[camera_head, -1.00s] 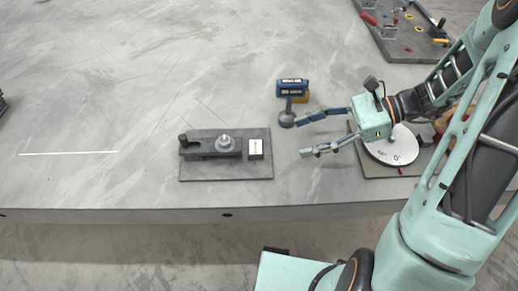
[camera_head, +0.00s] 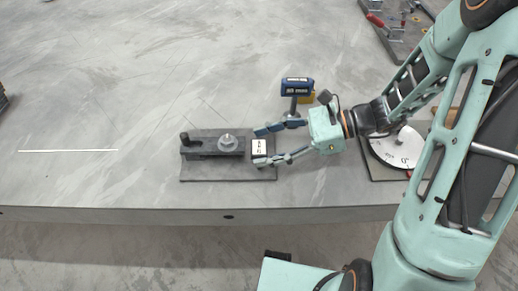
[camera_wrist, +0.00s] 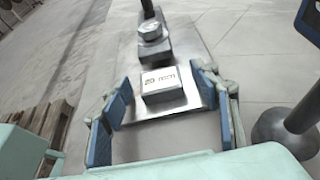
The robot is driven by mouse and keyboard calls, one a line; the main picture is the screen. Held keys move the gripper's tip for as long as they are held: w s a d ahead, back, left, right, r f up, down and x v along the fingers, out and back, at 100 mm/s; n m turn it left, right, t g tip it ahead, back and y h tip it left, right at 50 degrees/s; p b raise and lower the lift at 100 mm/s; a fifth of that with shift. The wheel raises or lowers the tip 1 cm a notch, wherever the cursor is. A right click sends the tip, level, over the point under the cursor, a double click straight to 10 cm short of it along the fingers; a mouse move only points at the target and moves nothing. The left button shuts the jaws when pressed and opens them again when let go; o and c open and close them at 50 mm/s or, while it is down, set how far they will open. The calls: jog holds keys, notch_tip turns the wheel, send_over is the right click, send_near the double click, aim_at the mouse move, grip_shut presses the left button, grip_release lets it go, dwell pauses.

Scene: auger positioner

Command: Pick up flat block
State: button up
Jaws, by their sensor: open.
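The flat block (camera_head: 259,147) is a small block with a white labelled top and dark sides. It sits at the right end of a dark base plate (camera_head: 225,172), beside a dark clamp fixture (camera_head: 212,147) with a round knob. In the wrist view the block (camera_wrist: 162,82) lies ahead of and partly between the blue-padded fingers; its label seems to read a size in mm. My gripper (camera_head: 262,146) is open, with one fingertip on each side of the block. In the wrist view the gripper (camera_wrist: 168,112) has a clear gap between its fingers. I cannot tell whether either finger touches the block.
A blue and yellow tool (camera_head: 297,88) on a post stands just behind my gripper; its round base (camera_wrist: 270,138) is close to the right finger in the wrist view. A white dial disc (camera_head: 398,147) lies to the right.

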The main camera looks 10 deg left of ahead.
jog(key=shift+c, duration=0.6)
jog(key=c, duration=1.4)
jog(key=shift+c, duration=0.2)
jog(key=shift+r, duration=0.2)
